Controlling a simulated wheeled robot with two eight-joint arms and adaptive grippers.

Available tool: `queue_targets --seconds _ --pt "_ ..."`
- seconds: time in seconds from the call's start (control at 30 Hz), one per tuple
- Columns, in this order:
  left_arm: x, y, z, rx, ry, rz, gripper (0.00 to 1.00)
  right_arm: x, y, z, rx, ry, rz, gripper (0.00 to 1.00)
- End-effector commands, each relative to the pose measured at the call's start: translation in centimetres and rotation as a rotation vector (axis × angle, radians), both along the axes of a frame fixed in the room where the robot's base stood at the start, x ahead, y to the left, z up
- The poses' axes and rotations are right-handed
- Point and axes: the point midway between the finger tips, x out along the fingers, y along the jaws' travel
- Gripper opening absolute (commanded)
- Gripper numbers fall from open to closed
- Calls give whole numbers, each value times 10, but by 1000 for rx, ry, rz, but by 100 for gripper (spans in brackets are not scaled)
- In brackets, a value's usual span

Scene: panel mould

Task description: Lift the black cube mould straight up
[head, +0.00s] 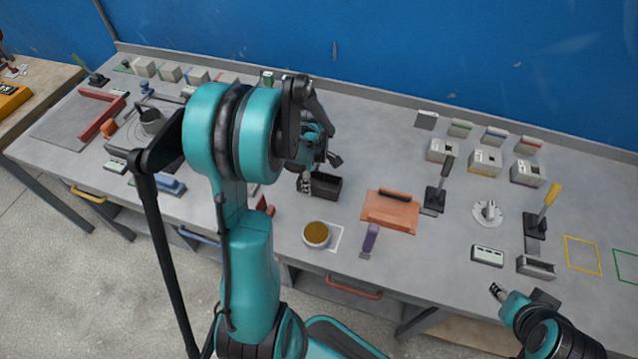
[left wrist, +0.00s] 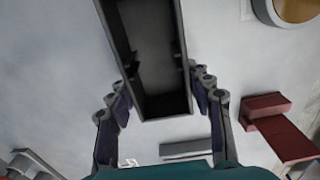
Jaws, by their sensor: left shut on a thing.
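The black cube mould (head: 326,187) is an open-topped black box near the middle of the bench in the head view. It fills the upper middle of the left wrist view (left wrist: 152,55), where its empty inside shows. My left gripper (head: 312,177) is over the mould, partly hidden by its own arm. In the left wrist view its fingers (left wrist: 162,84) are on both sides of the mould, shut on its walls. Whether the mould touches the bench is hard to tell. My right gripper (head: 497,291) is at the bench's front edge, far from the mould; its jaw opening is unclear.
An orange-brown block (head: 390,211) lies to the mould's right. A round pot with brown contents (head: 316,234) stands in front, beside a white outlined square. A purple-handled tool (head: 370,240) lies nearby. A red piece (left wrist: 285,130) shows in the left wrist view. Bench behind the mould is clear.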

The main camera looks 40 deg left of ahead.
Motion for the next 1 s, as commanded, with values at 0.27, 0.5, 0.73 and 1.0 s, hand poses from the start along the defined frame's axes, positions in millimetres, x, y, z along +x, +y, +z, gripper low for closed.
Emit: queue_targets --seconds 0.27,0.5,0.73,1.0 --pt "0 0 7 0 0 0 16 0 0 5 0 0 0 40" --pt "0 0 17 0 0 0 16 0 0 13 0 0 0 40" --pt "0 0 27 0 0 0 16 0 0 20 0 0 0 40" --pt "0 0 38 0 0 0 16 0 0 28 0 0 0 40"
